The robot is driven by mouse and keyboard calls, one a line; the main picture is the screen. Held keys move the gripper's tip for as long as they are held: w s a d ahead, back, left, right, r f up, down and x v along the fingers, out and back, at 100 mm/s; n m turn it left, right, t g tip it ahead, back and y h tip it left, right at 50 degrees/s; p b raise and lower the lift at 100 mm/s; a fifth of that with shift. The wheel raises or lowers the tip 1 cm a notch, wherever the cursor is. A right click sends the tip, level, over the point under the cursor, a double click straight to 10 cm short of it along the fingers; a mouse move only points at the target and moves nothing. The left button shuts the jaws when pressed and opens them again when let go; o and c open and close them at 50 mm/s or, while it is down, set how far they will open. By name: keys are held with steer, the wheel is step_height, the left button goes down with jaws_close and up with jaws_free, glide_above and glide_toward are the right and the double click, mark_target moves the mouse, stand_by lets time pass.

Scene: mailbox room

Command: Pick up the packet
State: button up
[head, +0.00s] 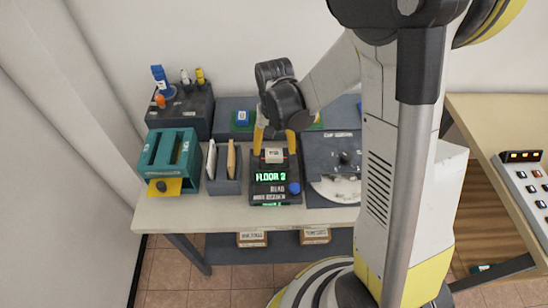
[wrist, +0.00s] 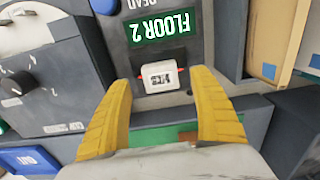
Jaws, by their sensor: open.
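The packet (wrist: 160,77) is a small white block with dark print on its top face. In the wrist view it sits on a dark device, between the tips of my gripper (wrist: 160,82). In the head view the packet (head: 273,155) lies just behind the green FLOOR 2 display (head: 270,177). My gripper (head: 274,150) points down over it with its two yellow fingers apart, one on each side. I see a gap between the packet and each finger in the wrist view. I cannot tell the exact height of the fingertips.
A teal box (head: 190,146) and a holder with upright envelopes (head: 231,158) stand left of the device. A dark unit with a round plate (head: 337,188) stands right. A blue knob (head: 294,188) is on the device. The table's front strip (head: 230,212) is clear.

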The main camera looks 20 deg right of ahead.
step_height(320, 180, down, 2)
steer(key=shift+f+b, duration=0.25)
steer(key=shift+b, duration=0.05)
steer(key=c, duration=1.4)
steer(key=shift+r, duration=0.1)
